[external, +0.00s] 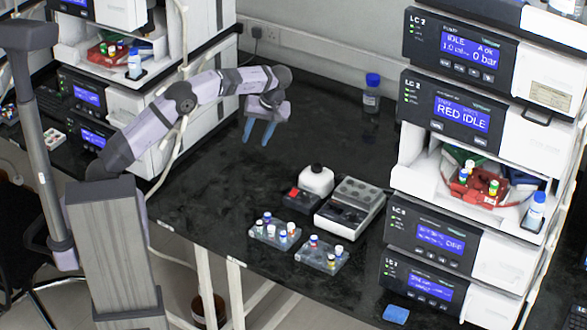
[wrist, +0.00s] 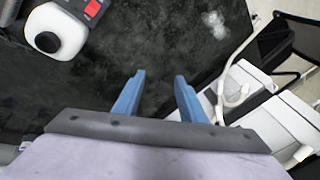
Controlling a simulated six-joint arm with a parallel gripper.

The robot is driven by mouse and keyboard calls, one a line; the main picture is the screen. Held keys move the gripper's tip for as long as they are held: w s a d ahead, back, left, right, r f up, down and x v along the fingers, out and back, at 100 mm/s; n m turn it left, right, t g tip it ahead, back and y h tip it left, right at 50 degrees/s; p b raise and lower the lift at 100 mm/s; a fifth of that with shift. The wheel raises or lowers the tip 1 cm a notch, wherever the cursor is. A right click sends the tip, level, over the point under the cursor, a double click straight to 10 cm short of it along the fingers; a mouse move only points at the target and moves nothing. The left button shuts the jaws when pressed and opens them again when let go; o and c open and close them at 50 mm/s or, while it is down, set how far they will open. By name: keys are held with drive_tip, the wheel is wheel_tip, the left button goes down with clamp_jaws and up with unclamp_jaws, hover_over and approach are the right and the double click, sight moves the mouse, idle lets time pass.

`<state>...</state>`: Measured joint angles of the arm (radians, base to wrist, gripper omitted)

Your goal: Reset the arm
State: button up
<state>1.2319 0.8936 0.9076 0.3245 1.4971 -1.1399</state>
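My gripper (external: 258,133) hangs above the black bench in the external view, its two blue fingers pointing down. In the wrist view my gripper (wrist: 160,82) shows both blue fingers apart, with only bench surface between them. It is open and empty. My arm reaches from its base at the lower left, bent at the elbow and raised clear of the bench. Nothing touches the fingers.
A white-topped mixer (external: 316,180), a grey device (external: 350,207) and two vial racks (external: 275,233) (external: 322,254) stand at the bench's middle. A blue-capped bottle (external: 371,95) stands at the back. Instrument stacks (external: 440,170) (external: 150,110) flank both sides. The bench below my gripper is clear.

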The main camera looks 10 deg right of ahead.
drive_tip(key=w+a+r+m+g+y+p, duration=0.15)
drive_tip(key=a+r, duration=0.25)
drive_tip(key=a, duration=0.6)
drive_tip(key=w+a+r+g+p, duration=0.1)
drive_tip(key=w+a+r+p, duration=0.25)
drive_tip(key=a, duration=0.55)
drive_tip(key=s+a+r+m+g+p, duration=0.1)
drive_tip(key=s+a+r, duration=0.1)
drive_tip(key=a, duration=0.5)
drive_tip(key=s+a+r+g+p, duration=0.2)
drive_tip(key=a, duration=0.5)
drive_tip(key=s+a+f+n+t+h+b, duration=0.2)
drive_tip(key=s+a+f+n+h+b, duration=0.2)
drive_tip(key=a+f+b, duration=0.5)
drive_tip(key=a+f, duration=0.4)
drive_tip(key=f, duration=0.3)
drive_tip(key=shift+a+f+t, duration=0.15)
drive_tip(key=shift+a+t, duration=0.05)
drive_tip(key=shift+t, duration=0.15)
wheel_tip(320, 180, down, 18)
drive_tip(key=b, duration=1.8)
